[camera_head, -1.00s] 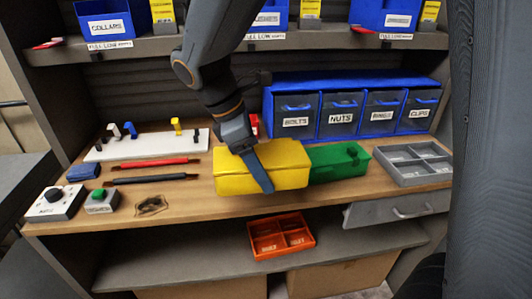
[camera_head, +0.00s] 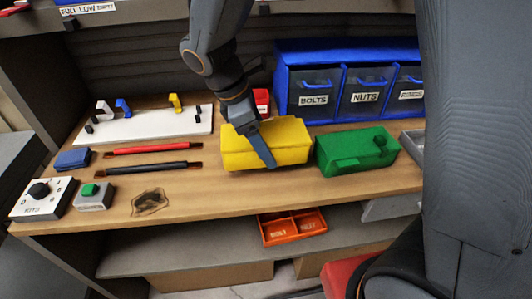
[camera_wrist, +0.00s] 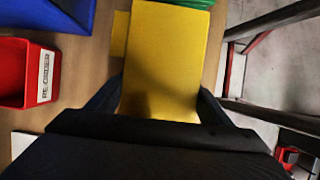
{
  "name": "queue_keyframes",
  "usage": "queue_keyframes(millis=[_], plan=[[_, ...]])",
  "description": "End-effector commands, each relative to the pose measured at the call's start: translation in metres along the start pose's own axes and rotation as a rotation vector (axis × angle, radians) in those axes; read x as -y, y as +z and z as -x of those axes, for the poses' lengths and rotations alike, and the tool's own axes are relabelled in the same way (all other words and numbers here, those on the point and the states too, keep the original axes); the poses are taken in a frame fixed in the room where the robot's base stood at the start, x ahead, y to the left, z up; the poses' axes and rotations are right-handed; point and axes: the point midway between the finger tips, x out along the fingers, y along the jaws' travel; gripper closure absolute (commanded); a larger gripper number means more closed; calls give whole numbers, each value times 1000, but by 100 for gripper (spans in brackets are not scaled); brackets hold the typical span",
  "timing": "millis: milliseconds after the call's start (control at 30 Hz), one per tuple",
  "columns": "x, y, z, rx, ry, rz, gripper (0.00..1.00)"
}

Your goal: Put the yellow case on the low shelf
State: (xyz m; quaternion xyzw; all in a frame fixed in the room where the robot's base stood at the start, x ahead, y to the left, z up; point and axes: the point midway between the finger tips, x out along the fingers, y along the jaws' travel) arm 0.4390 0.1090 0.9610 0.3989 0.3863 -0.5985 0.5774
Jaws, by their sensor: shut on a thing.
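The yellow case (camera_head: 286,143) is on or just above the wooden worktop, left of a green case; I cannot tell if it is lifted. My gripper (camera_head: 256,145) is shut on it from above, one finger down its front face. In the wrist view the yellow case (camera_wrist: 168,60) fills the space between my fingers (camera_wrist: 160,105). The low shelf (camera_head: 190,249) is the grey board under the worktop. Its left and middle parts look bare.
The green case (camera_head: 356,150) stands close at the right. An orange divided tray (camera_head: 293,227) sits on the low shelf. Blue drawers (camera_head: 335,85) stand behind. Red and black rods (camera_head: 150,168) and a white board (camera_head: 150,127) with hooks lie left. My column blocks the right side.

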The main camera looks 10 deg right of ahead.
Motion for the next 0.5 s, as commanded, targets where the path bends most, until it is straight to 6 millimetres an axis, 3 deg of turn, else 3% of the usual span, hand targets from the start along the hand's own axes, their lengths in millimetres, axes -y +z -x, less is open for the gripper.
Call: queue_keyframes(millis=[300,500], plan=[[1,-14,-35,1,-3,2,58],[0,-15,-37,-1,0,0,58]])
